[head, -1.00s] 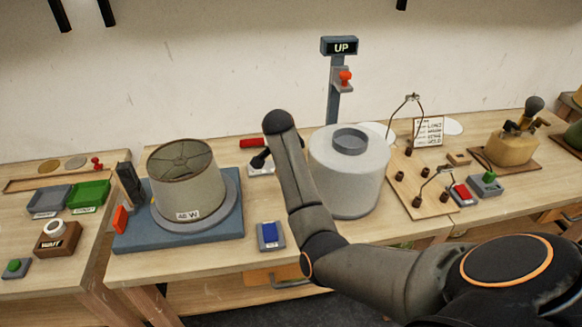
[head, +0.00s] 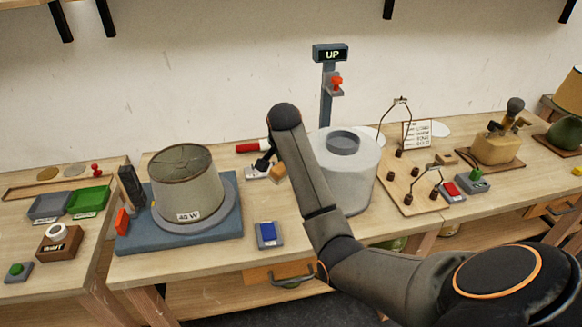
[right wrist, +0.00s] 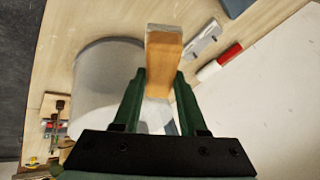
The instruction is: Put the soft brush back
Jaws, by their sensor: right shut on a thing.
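The soft brush, seen as a wooden block-like handle (right wrist: 163,62) with a pale grey end, is between the fingers of my right gripper (right wrist: 158,92) in the right wrist view. The gripper is shut on it. In the head view a small orange-brown part of the brush (head: 278,170) shows just left of my right forearm, above the table. The gripper itself is hidden behind the arm there. A small pale grey holder (head: 257,173) lies just left of it; the holder also shows in the right wrist view (right wrist: 203,40). My left gripper is not in view.
A red-and-white tool (head: 250,147) and a black-headed item (head: 264,161) are by the holder. A large grey drum (head: 350,180) stands close right of my arm. A lampshade (head: 186,178) on a blue base is left. Bare table lies ahead of the blue button (head: 268,234).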

